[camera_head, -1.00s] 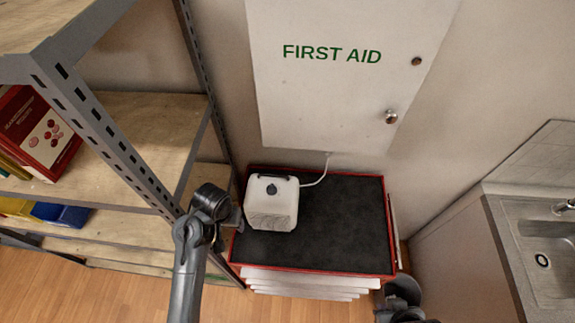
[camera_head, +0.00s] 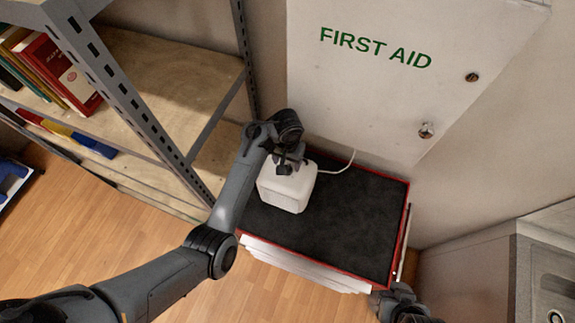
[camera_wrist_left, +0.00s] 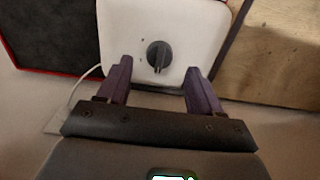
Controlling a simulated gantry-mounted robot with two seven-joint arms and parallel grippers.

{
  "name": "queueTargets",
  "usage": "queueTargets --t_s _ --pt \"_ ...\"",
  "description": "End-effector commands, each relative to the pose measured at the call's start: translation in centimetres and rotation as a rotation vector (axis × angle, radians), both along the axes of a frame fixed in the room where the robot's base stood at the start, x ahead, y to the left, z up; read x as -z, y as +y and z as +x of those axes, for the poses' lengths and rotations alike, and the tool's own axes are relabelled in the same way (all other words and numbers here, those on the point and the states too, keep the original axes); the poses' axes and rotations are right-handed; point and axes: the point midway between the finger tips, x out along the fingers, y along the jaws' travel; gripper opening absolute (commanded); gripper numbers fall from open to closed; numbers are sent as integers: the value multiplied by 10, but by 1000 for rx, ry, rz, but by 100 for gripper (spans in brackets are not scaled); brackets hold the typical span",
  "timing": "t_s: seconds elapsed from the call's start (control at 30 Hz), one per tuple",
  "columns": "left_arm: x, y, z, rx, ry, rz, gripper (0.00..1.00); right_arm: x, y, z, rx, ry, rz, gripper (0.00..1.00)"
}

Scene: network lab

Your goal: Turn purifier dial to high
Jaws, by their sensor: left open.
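The white purifier (camera_head: 287,189) stands on the black top of the red cart. Its dark round dial (camera_wrist_left: 159,56) shows in the left wrist view, with a raised grip bar that runs nearly up and down in that picture. My left gripper (camera_head: 289,168) is over the purifier's top and hides most of the dial in the head view. In the left wrist view the left gripper (camera_wrist_left: 157,80) is open, with its two purple fingers on either side of the dial and apart from it. My right arm shows at the bottom edge in the head view, but its fingers cannot be made out.
The red cart's black top (camera_head: 350,225) is clear right of the purifier. A white cable (camera_head: 338,166) runs from it to the wall. A metal shelf (camera_head: 170,110) stands on the left. The first aid cabinet (camera_head: 390,95) hangs behind, and a sink unit (camera_head: 490,250) is at right.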

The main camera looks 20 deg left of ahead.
Motion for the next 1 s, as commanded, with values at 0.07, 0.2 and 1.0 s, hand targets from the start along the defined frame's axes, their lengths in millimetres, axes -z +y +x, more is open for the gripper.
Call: queueTargets --t_s 0.07,0.2,1.0 --pt "12 2 -1 0 3 2 65 0 0 0 0 -1 0 0" --pt "26 1 0 1 1 2 65 -4 0 1 0 -2 -1 0" --pt "38 0 0 -1 0 -1 18 -5 -3 2 -3 -5 -9 0"
